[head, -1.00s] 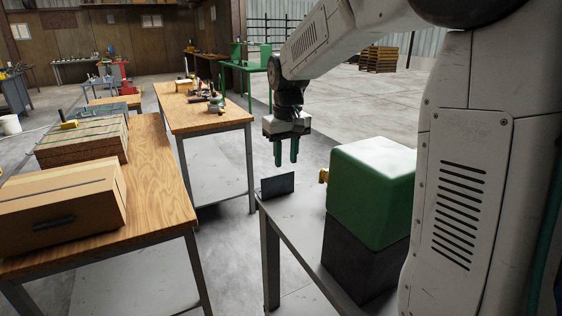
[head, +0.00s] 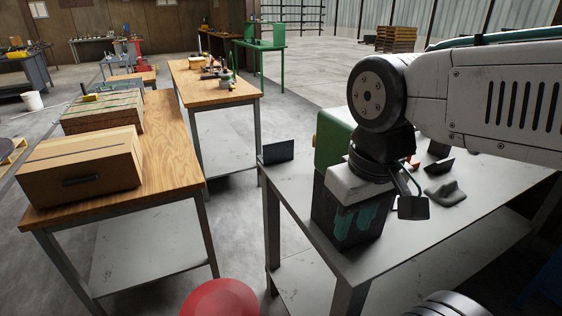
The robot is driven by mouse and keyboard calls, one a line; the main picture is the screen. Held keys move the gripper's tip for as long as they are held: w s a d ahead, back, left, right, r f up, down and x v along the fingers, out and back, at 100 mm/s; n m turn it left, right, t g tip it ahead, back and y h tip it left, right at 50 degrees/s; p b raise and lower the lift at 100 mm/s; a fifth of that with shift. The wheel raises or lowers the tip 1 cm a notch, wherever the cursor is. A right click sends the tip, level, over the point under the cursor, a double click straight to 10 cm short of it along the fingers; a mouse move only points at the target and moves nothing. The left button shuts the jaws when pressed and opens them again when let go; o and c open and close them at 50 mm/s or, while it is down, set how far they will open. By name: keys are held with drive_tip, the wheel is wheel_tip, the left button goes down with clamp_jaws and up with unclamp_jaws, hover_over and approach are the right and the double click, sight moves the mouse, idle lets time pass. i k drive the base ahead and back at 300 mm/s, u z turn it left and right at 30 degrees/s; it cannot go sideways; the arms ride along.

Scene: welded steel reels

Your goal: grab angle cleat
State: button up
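Two dark, bent-plate pieces on the grey steel table (head: 480,215) look like angle cleats. One dark plate (head: 277,151) stands up at the table's far left corner. The other dark angled piece (head: 439,167) lies right of my gripper, partly behind my arm; I cannot tell which one is meant. My gripper (head: 355,222) points down with its green fingers apart and nothing visible between them. It hangs in front of the dark block (head: 322,212) under the green box (head: 330,140), well away from the corner plate.
A dark grey lump-like part (head: 445,191) and a small orange piece (head: 411,163) lie on the table near my gripper. A wooden bench (head: 170,150) with cardboard boxes (head: 80,168) stands left. A red round object (head: 222,300) is at the bottom. Floor separates the benches.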

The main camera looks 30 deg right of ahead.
sight(283, 150)
drive_tip(key=k, duration=0.75)
drive_tip(key=u, duration=1.35)
drive_tip(key=i, duration=1.1)
drive_tip(key=z, duration=1.8)
drive_tip(key=i, duration=0.5)
drive_tip(key=u, duration=0.05)
